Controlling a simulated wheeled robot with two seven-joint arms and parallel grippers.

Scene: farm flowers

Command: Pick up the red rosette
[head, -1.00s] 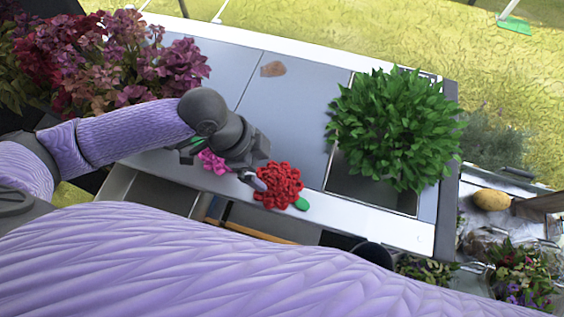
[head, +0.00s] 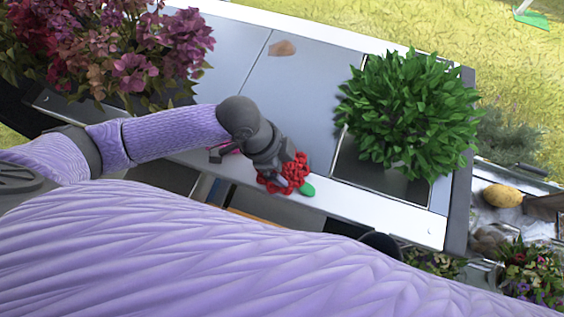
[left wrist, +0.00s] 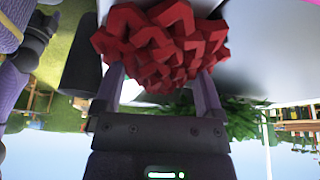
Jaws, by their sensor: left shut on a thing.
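The red rosette (head: 298,170), a ball of red loops with a green leaf, is at the front edge of the grey table in the head view. My left gripper (head: 281,173) reaches it from the left and hides part of it. In the left wrist view the rosette (left wrist: 160,45) sits between the two fingers of my left gripper (left wrist: 162,82), which are shut on it from both sides. I cannot tell whether it is lifted off the table. My right gripper is not in view.
A bushy green plant (head: 408,110) stands at the right of the table (head: 310,90). Red and purple flowers (head: 120,50) fill the back left. A pink flower (head: 226,148) lies left of my gripper, mostly hidden. A brown patch (head: 282,48) lies at the back; the table's middle is clear.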

